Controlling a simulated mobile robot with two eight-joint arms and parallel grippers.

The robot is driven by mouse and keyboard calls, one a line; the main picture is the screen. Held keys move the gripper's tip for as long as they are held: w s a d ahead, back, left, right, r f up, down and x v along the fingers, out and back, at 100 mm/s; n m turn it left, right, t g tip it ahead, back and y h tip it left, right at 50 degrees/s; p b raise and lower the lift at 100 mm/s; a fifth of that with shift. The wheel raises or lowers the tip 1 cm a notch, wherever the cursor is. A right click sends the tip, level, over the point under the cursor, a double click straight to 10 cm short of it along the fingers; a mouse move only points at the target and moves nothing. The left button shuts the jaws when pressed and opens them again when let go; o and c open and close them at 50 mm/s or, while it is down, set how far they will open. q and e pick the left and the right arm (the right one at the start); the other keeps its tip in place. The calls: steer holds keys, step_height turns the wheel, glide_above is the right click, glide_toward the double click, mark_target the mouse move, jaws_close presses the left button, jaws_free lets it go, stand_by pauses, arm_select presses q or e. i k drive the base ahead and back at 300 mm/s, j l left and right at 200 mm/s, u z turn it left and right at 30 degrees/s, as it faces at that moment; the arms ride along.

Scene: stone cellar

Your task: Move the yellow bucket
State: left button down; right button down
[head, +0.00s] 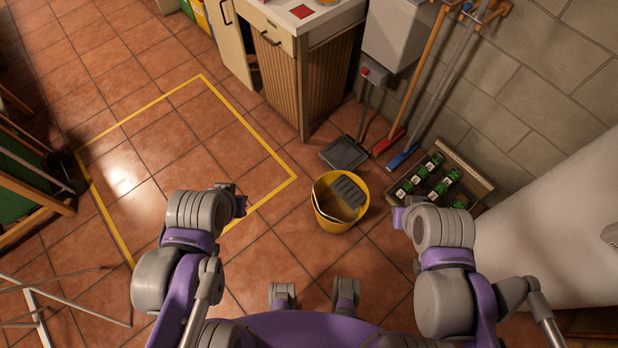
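The yellow bucket (333,221) stands upright on the tiled floor in the middle of the head view, just ahead of my base. A grey ribbed insert, like a wringer, covers part of its top. My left gripper (241,205) is left of the bucket and apart from it. My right gripper (397,217) is right of the bucket, also apart. Both are mostly hidden by the grey wrists, and I cannot see whether their fingers are open. A yellow taped rectangle (140,108) marks the floor to the left.
A crate (481,184) of green-topped items stands right of the bucket by the wall. A dustpan (344,153), a red broom (388,141) and a blue broom (402,157) are behind it. A cabinet (302,75) stands at the back. The floor inside the tape is clear.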

mark_target(333, 214)
steer(key=i+j, duration=0.15)
steer(key=j, duration=0.2)
steer(key=i+j, duration=0.15)
steer(key=j, duration=0.2)
steer(key=i+j, duration=0.15)
steer(key=j, duration=0.2)
steer(key=j+z, duration=0.2)
steer(key=z, duration=1.25)
steer(key=i+j, duration=0.05)
